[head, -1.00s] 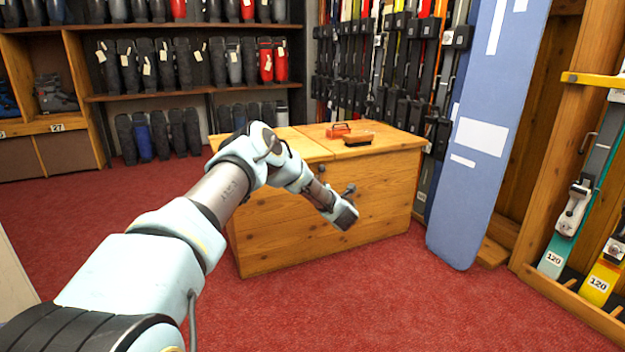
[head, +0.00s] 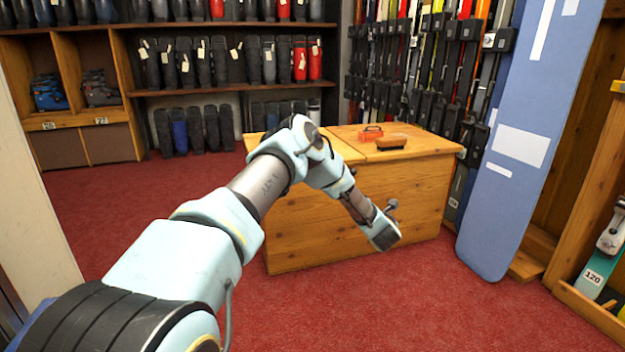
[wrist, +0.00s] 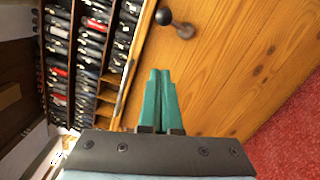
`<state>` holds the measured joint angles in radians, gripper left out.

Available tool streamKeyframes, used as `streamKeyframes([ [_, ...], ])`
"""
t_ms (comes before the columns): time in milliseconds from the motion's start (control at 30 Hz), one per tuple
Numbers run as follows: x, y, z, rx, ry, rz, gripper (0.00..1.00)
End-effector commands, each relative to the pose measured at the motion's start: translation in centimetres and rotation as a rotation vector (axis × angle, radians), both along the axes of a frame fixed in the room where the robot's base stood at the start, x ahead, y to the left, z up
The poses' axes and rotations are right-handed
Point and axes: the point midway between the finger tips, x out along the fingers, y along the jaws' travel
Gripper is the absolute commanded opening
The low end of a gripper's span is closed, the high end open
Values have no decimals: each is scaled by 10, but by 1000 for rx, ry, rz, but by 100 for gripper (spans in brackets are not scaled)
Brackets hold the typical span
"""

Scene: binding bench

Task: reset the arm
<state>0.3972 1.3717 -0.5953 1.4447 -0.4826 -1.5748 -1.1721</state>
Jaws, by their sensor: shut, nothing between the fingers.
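My arm reaches forward from the lower left in the head view. My gripper (head: 385,238) is in front of the wooden bench (head: 320,235), with its end pointing down and to the right. In the wrist view my gripper (wrist: 159,85) shows two green fingers side by side, shut with nothing between them. A dark round knob (wrist: 175,22) on the bench's wooden front lies beyond the fingertips, apart from them in the picture.
An orange-red object (head: 371,133) and a brown brush (head: 391,142) lie on the bench top. A blue board (head: 520,150) leans at the right. Boot shelves (head: 230,85) line the back. Red carpet (head: 420,310) is clear in front of the bench.

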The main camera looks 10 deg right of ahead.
Motion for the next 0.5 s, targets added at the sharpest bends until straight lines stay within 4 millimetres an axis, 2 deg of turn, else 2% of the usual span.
streamKeyframes([
  [167,10,-6,29,113,36,-119,0],
  [300,13,-3,63,343,107,-307,0],
  [367,9,5,74,460,144,-388,0],
  [500,-11,39,91,738,240,-557,0],
])
